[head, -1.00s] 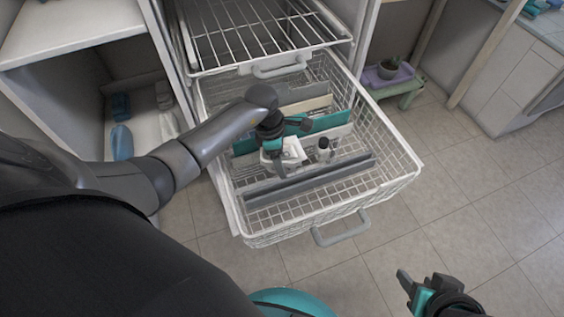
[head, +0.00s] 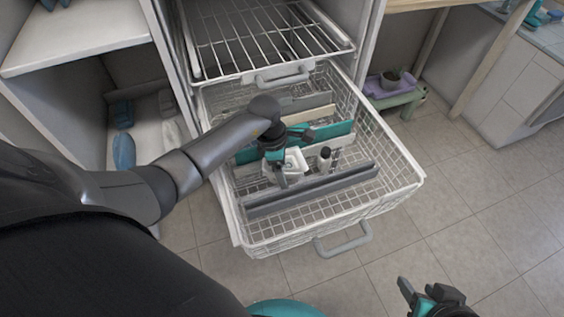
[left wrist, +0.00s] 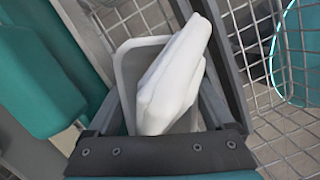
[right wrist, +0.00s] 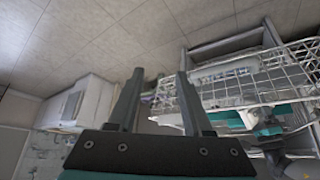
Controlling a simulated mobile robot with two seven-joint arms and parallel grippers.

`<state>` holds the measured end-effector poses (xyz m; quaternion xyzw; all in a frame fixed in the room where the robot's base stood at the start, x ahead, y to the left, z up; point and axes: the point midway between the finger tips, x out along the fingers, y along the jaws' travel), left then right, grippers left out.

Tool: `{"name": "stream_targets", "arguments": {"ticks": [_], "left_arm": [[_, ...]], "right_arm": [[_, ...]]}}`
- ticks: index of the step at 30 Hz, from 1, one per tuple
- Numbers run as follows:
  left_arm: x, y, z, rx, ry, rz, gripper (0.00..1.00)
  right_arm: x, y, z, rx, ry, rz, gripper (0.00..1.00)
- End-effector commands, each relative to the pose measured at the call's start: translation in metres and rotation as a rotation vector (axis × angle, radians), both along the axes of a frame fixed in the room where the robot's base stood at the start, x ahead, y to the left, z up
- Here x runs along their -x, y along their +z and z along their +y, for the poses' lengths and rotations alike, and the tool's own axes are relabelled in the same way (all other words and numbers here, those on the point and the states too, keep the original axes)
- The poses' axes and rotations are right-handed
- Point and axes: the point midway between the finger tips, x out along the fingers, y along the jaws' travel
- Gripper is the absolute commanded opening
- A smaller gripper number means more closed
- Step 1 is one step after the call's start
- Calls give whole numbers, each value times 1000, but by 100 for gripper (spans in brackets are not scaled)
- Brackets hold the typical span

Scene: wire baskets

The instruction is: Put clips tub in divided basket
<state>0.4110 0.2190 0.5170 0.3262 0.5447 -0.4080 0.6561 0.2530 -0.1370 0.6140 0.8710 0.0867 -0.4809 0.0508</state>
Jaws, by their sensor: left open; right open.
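The divided basket (head: 408,192) is a pulled-out white wire drawer with grey, teal and cream dividers. A white tub (head: 296,160), perhaps the clips tub, sits in it between the teal divider (head: 335,133) and the front grey divider (head: 318,187). My left gripper (head: 284,163) is open and reaches down at the tub. In the left wrist view a white tub (left wrist: 128,72) lies between the fingers, with a tilted white block-like thing (left wrist: 172,82) at it; I cannot tell whether the fingers touch. My right gripper (head: 428,292) is open and empty, outside the basket.
A small bottle (head: 325,158) stands right of the tub in the same compartment. A wire rack (head: 262,40) sits above the basket's back. A drawer handle (head: 343,238) sticks out at the front.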

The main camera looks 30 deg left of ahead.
Motion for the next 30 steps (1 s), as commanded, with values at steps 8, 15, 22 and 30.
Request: {"name": "stream_targets", "arguments": {"ticks": [8,15,22,30], "left_arm": [[1,17,2,-1,-1,-1,86],[2,38,6,-1,-1,0,86],[4,51,9,-1,0,0,86],[5,67,12,0,0,0,86]], "right_arm": [[8,-10,-9,31,-17,92,50],[17,-37,-18,63,-31,203,50],[22,-66,-18,67,-28,239,50],[32,-97,-20,74,-25,282,50]]}}
